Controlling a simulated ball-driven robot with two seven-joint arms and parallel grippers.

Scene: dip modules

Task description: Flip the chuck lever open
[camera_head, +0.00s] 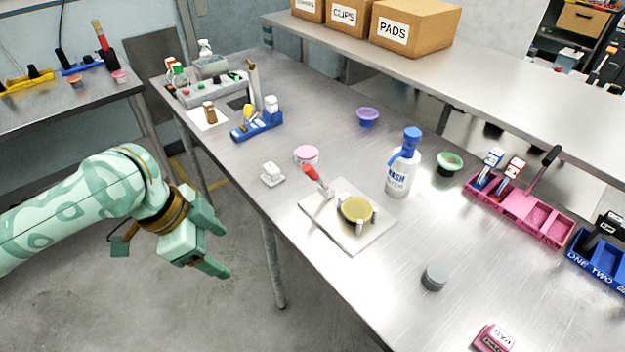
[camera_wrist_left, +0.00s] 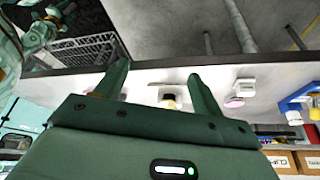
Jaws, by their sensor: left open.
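The chuck (camera_head: 355,210) is a round yellowish disc held among small pegs on a white square plate (camera_head: 350,242) on the metal table. The lever (camera_head: 317,178) has a red handle and stands tilted up at the plate's left corner. My left gripper (camera_head: 228,252) is open and empty, off the table's front edge, to the left of the plate and apart from it. In the left wrist view, the two green fingers (camera_wrist_left: 158,80) are spread apart, with a yellowish object between them in the distance. My right gripper is not in view.
A white spray bottle (camera_head: 400,168) with a blue top stands behind the plate. A pink-lidded jar (camera_head: 306,155) and a small white block (camera_head: 271,174) are left of it. A grey cylinder (camera_head: 434,277) is at the right front. Pink bins (camera_head: 520,207) stand farther right.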

